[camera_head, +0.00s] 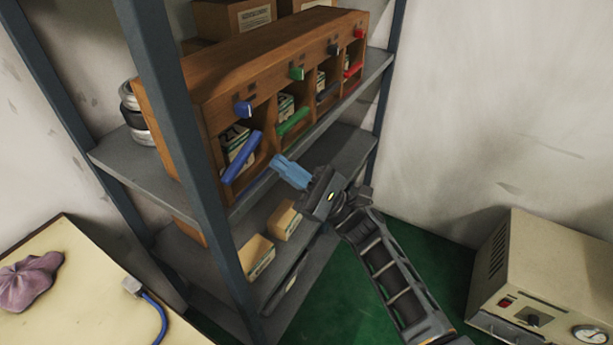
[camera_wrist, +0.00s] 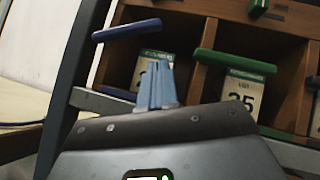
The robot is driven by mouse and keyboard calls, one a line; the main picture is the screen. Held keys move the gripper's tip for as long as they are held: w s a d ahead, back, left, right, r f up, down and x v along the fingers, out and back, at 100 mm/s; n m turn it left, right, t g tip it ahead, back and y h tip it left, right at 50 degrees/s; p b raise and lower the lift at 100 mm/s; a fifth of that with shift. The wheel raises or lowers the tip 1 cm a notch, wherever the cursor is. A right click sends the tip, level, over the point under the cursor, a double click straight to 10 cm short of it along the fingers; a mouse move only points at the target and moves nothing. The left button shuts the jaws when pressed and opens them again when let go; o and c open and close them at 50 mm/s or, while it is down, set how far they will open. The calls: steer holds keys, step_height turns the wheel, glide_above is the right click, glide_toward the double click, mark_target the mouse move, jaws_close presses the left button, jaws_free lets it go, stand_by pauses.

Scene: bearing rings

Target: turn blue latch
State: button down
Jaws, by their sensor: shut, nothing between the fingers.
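The blue latch (camera_head: 243,108) is a small knob on the front upper rail of the wooden cabinet (camera_head: 262,62), above the leftmost compartment. Below it a blue bar (camera_head: 241,157) crosses that compartment at a slant; it also shows in the wrist view (camera_wrist: 126,30). My gripper (camera_head: 276,161) has light-blue fingers, shut and empty. It is in front of the cabinet, right of the blue bar and lower than the blue latch, apart from the latch. In the wrist view the fingers (camera_wrist: 156,75) point up toward the compartments. The blue latch is not visible there.
Right of the blue latch are a green latch (camera_head: 297,73), a dark latch and a red latch (camera_head: 359,33), with a green bar (camera_head: 293,121) below. A shelf post (camera_head: 172,100) stands at left. Boxes (camera_head: 257,256) sit on the lower shelf.

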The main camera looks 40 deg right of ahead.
mark_target(262, 137)
steer(key=r, duration=0.1)
steer(key=a+r+p, duration=0.1)
steer(key=r, duration=0.2)
steer(key=shift+s+a+r+p, duration=0.1)
steer(key=shift+a+p, duration=0.25)
steer(key=shift+a, duration=0.05)
